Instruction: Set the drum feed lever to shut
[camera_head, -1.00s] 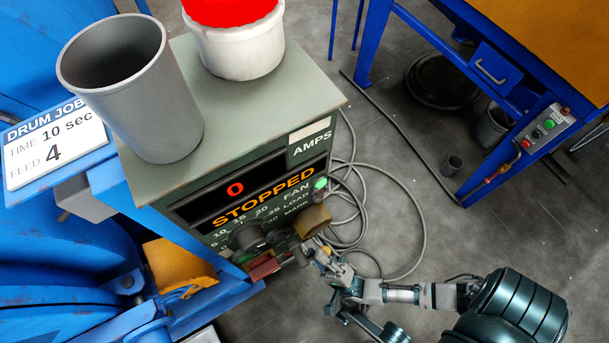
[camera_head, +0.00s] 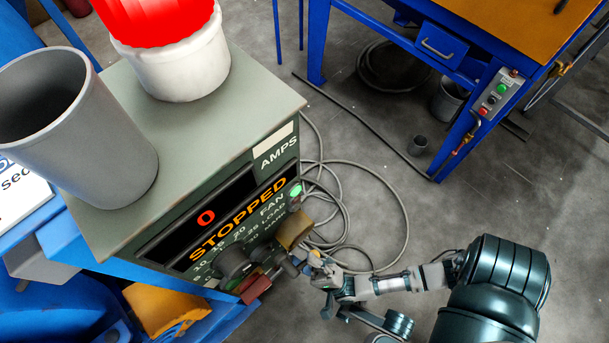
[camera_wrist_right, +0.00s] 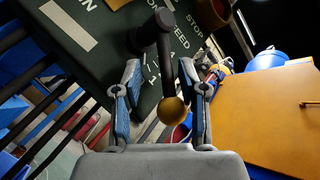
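The feed lever is a dark arm ending in a gold ball knob (camera_wrist_right: 172,110) in the right wrist view. Its pivot is on a dark green panel lettered FEED and STOP. My right gripper (camera_wrist_right: 161,100) is open, with its two fingers on either side of the lever. The knob lies nearer the right-hand finger; I cannot tell whether it touches. In the head view my right gripper (camera_head: 318,268) is at the lower right of the control box front (camera_head: 215,235), and the lever is small and partly hidden there. My left gripper is not in view.
The box display (camera_head: 207,216) reads 0 and STOPPED. A grey bin (camera_head: 85,135) and white bucket (camera_head: 185,65) stand on top. Cables (camera_head: 390,205) lie on open floor.

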